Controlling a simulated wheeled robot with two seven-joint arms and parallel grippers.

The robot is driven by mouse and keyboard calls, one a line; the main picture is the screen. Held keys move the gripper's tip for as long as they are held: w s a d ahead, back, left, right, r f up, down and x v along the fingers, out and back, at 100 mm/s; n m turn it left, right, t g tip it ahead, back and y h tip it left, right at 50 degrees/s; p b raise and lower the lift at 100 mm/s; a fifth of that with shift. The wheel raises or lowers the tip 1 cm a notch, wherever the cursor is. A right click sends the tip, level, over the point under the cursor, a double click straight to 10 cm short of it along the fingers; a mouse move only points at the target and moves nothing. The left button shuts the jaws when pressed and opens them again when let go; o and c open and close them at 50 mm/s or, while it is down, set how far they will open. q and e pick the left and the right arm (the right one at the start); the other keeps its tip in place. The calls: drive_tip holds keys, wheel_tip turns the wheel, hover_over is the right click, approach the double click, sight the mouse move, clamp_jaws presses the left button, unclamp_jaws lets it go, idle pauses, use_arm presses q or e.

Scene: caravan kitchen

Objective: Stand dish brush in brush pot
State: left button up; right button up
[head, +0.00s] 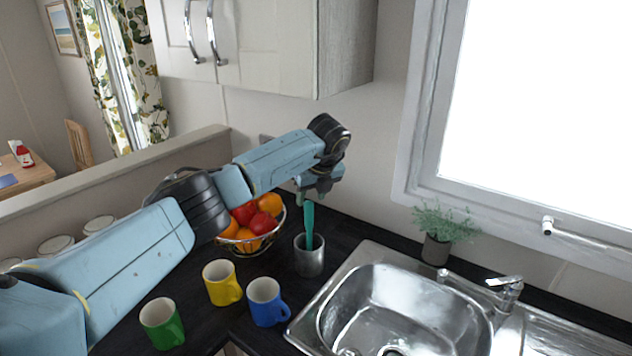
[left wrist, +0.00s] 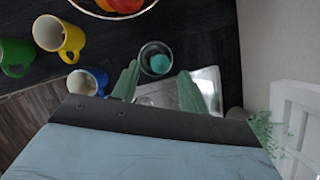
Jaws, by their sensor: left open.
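The dish brush (head: 309,226) is teal and stands upright in the brush pot, its lower part hidden inside. The brush pot (head: 309,262) is a grey metal cylinder on the dark worktop, left of the sink. My left gripper (head: 316,192) is above the pot, near the brush's top end. In the left wrist view its pale green fingers (left wrist: 158,84) are apart with nothing held between them. That view also shows the pot's round rim (left wrist: 143,68) with the teal brush (left wrist: 155,52) inside. My right gripper is not in view.
A fruit bowl (head: 252,246) stands just left of the pot. Blue (head: 266,303), yellow (head: 221,284) and green (head: 161,323) mugs stand in front. The steel sink (head: 400,305) is at right, with a potted plant (head: 437,248) behind it. A wall cupboard (head: 270,45) hangs above.

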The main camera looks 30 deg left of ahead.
use_arm(q)
drive_tip(key=b+v, duration=0.1)
drive_tip(key=v, duration=0.5)
drive_tip(key=shift+r, duration=0.25)
